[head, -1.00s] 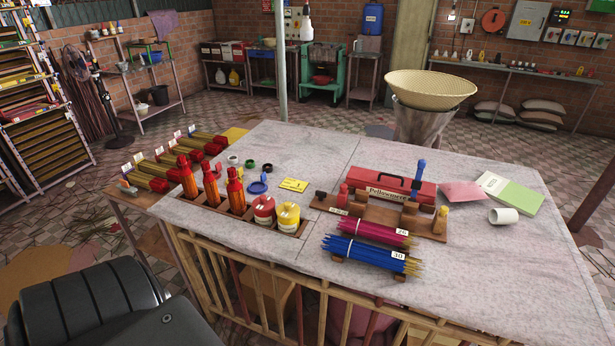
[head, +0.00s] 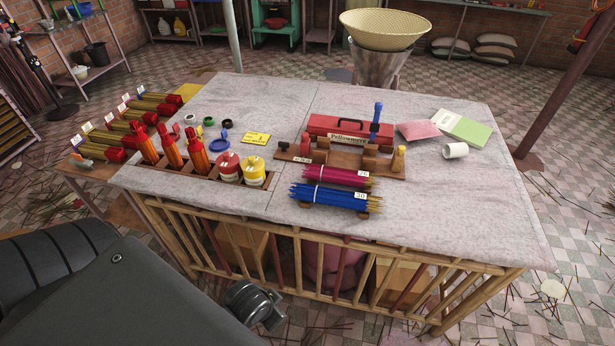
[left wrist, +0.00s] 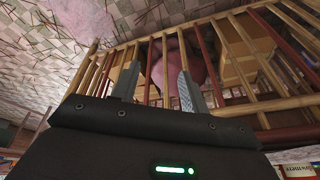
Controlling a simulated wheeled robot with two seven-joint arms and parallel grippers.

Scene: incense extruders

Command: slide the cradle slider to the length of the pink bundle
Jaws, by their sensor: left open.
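I cannot tell which part is the slider. The pink bundle (head: 340,176), tied and tagged 20, lies in front of the cradle. A blue bundle (head: 330,196) tagged 30 lies nearer me. In the left wrist view my left gripper (left wrist: 157,82) is open and empty, pointing at the slatted table side. My right gripper is not in view.
The table (head: 440,215) is bare at its right front. A red case (head: 350,128) stands behind the cradle. A white cup (head: 455,150), pink packet (head: 417,130) and green-white book (head: 465,127) lie right. Red-orange bottles and jars stand in a rack (head: 205,184) left.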

